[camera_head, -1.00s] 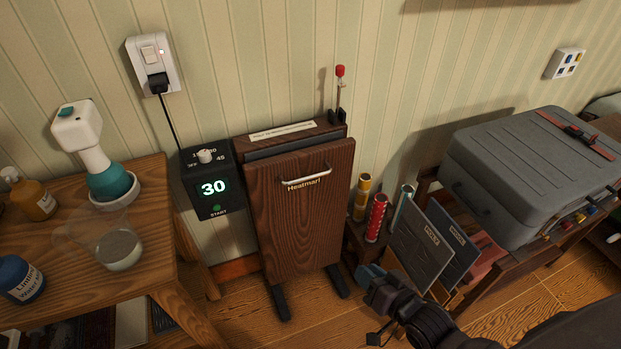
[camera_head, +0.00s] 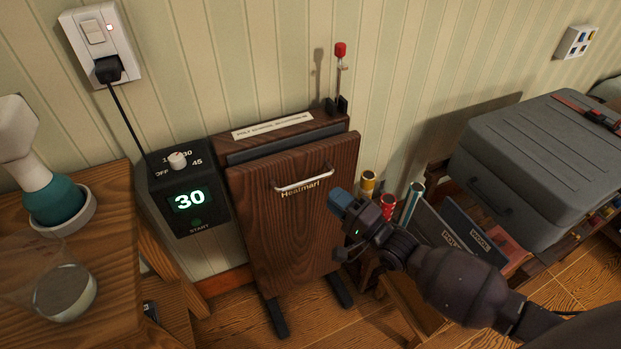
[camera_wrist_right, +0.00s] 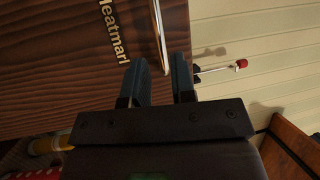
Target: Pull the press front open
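The press (camera_head: 292,215) is an upright dark wood unit with its front panel nearly upright; a dark gap shows along the top edge. A pale metal bar handle (camera_head: 303,180) crosses the upper front above the gold lettering. My right gripper (camera_head: 339,200) is at the right edge of the front, just below and right of the handle's right end. In the right wrist view its two blue-grey fingers (camera_wrist_right: 158,78) are apart with nothing held. The handle (camera_wrist_right: 158,30) runs toward the gap between them; I cannot tell whether they touch it. My left gripper is not in view.
A timer box (camera_head: 187,200) reading 30 stands left of the press, beside a wooden table (camera_head: 110,250). A red-tipped lever (camera_head: 340,75) rises at the press's back right. Coloured rolls (camera_head: 388,205), dark boards (camera_head: 440,225) and a grey suitcase (camera_head: 540,160) are on the right.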

